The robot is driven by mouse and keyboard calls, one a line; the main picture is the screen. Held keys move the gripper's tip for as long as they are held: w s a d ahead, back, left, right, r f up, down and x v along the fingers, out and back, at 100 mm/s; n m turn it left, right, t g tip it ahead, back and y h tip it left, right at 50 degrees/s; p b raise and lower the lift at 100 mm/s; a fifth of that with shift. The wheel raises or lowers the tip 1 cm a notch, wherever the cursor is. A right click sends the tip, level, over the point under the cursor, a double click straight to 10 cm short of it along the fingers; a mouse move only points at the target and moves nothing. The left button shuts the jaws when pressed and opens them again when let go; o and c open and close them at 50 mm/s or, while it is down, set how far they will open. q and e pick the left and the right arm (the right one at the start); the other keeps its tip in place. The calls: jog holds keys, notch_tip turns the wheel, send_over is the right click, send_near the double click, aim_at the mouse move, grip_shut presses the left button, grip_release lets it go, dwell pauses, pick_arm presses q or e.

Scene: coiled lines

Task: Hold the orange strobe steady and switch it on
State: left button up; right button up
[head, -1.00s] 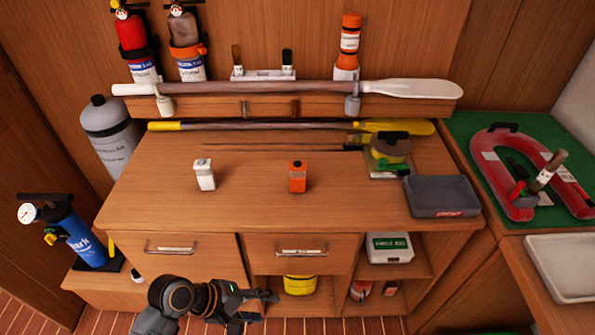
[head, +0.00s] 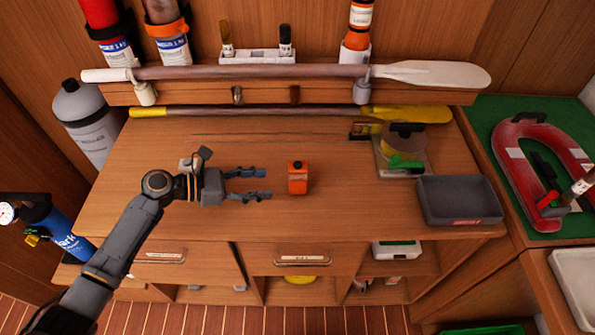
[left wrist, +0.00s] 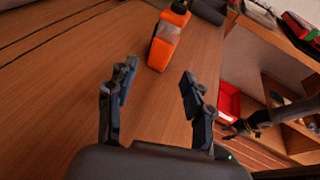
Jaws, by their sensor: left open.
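The orange strobe (head: 298,178) stands upright on the wooden desk top, a small box with a dark knob on top. My left gripper (head: 267,183) is open and empty at desk height, just left of the strobe, with its fingers pointing at it. In the left wrist view the strobe (left wrist: 167,42) is beyond the gap between the open fingertips (left wrist: 158,78), not touched. A dark gripper, seemingly my right one (left wrist: 238,130), shows at the right of the left wrist view; its jaws are unclear.
A white strobe seen earlier is mostly hidden behind my left wrist. A dark grey tray (head: 460,200) and a reel with yellow line (head: 402,148) lie to the right. A yellow paddle (head: 405,118) lies along the back. The desk front of the strobe is clear.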

aim_at(293, 183)
pick_arm(q)
jog(key=b+x, duration=0.1)
jog(key=x, duration=0.2)
jog(key=shift+d+f+b, duration=0.2)
jog(key=shift+d+b, duration=0.15)
jog(key=shift+d, duration=0.05)
jog(key=x, duration=0.3)
jog(key=shift+w+d, duration=0.1)
jog(key=shift+d, duration=0.1)
jog(key=shift+w+d+f, duration=0.1)
jog(key=shift+d, duration=0.2)
jog(key=shift+w+d+f, duration=0.2)
jog(key=shift+d, duration=0.4)
pick_arm(e)
jog(key=shift+s+d+f, duration=0.15)
jog(key=shift+f, duration=0.9)
pick_arm(q)
jog(key=c, duration=0.7)
pick_arm(e)
jog(key=shift+s, duration=0.1)
grip_shut()
pick_arm(q)
jog(key=shift+s, duration=0.1)
